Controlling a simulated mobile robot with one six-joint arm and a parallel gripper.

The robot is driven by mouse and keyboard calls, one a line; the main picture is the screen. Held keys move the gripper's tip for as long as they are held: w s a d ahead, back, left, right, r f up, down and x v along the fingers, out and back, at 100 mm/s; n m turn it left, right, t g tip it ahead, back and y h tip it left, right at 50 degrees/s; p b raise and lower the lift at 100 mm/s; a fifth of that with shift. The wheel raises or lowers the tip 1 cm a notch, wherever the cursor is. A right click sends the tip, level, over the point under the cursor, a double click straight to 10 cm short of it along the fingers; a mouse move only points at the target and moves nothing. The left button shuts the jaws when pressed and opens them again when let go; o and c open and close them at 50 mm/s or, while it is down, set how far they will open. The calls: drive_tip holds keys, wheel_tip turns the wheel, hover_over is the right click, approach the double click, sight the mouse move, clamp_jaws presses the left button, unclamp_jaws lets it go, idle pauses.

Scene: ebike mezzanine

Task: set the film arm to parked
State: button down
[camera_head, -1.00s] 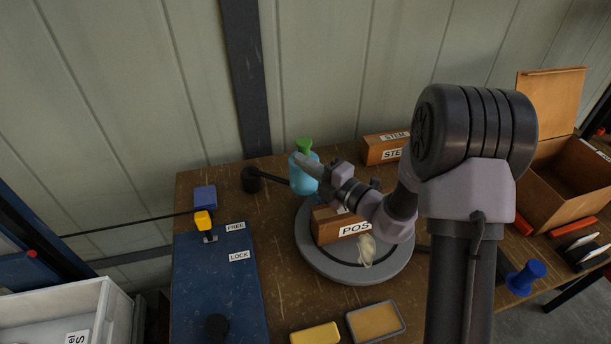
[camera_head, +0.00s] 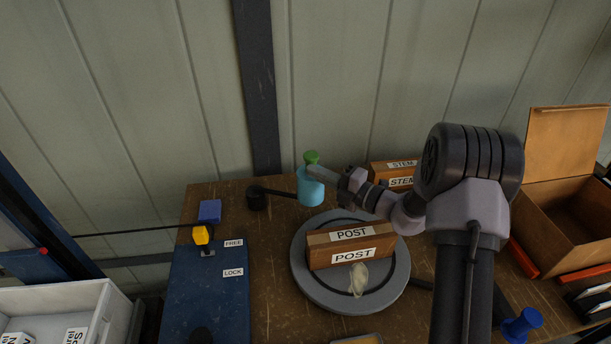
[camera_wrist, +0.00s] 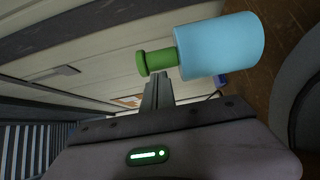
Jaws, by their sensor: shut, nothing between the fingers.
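The film arm looks to be the thin black rod (camera_head: 280,192) that runs from a black pivot (camera_head: 257,199) to a light-blue roll (camera_head: 310,189) with a green knob (camera_head: 311,157) on top. The roll stands behind the grey turntable (camera_head: 302,269). My gripper (camera_head: 322,173) is shut and empty, its tips at the upper right of the roll in the head view. I cannot tell whether they touch it. In the wrist view, the fingers (camera_wrist: 157,92) are beside the blue roll (camera_wrist: 222,46) and green knob (camera_wrist: 155,62). No parked mark shows.
A wooden POST box (camera_head: 321,257) sits on the turntable with a pale blob before it. A STEM box (camera_head: 380,170) stands behind my arm. A blue board (camera_head: 205,290) with FREE and LOCK labels and a yellow handle (camera_head: 201,235) lies left. An open carton (camera_head: 540,225) stands right.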

drive_tip(key=w+d+n+g+y, duration=0.1)
drive_tip(key=w+d+n+g, duration=0.1)
drive_tip(key=w, duration=0.8)
drive_tip(key=shift+w+d+r, duration=0.3)
drive_tip(key=shift+w+d, duration=0.1)
drive_tip(key=shift+d, duration=0.1)
drive_tip(key=shift+y, duration=0.4)
